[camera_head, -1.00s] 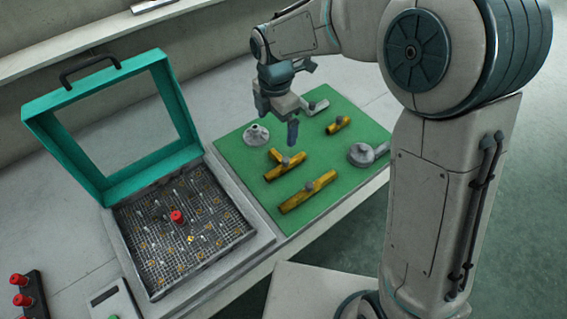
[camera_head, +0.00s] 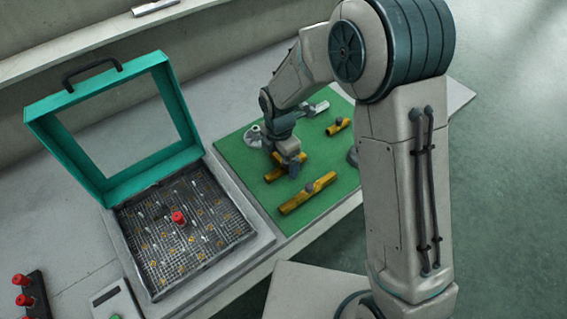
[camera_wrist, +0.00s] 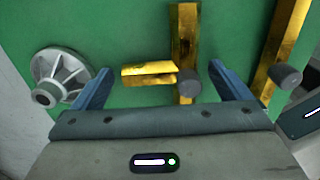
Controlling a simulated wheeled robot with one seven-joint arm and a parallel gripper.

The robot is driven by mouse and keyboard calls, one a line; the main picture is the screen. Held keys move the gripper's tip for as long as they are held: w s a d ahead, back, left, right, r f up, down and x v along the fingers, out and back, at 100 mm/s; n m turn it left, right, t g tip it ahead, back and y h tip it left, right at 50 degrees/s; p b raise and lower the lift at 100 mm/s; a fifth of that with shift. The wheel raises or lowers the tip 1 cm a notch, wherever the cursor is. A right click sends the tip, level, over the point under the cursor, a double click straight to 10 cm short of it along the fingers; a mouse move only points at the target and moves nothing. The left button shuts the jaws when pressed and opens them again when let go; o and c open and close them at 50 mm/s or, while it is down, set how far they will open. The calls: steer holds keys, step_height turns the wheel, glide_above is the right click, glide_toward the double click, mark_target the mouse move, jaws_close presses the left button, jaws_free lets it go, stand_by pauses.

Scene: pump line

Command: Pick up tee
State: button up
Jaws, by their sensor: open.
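The tee (camera_wrist: 183,35) is a brass-yellow pipe piece with a side branch and a grey knob, lying on the green mat (camera_head: 330,170). In the wrist view its branch points left. In the head view the tee (camera_head: 272,176) is partly hidden by my gripper (camera_head: 289,172). My gripper (camera_wrist: 163,74) is open and empty, just above the tee. In the wrist view its two blue fingers show on either side of the tee, apart from it. The exact height gap cannot be told.
A longer brass pipe with a grey knob (camera_head: 308,195) lies close to the tee, at the right in the wrist view (camera_wrist: 288,40). A grey flange (camera_wrist: 62,78) is at left. A smaller brass piece (camera_head: 338,126) lies farther back. An open teal-lidded case (camera_head: 115,185) stands left.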

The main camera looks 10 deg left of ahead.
steer(key=shift+c, duration=0.4)
steer(key=c, duration=1.1)
steer(key=shift+r, duration=0.1)
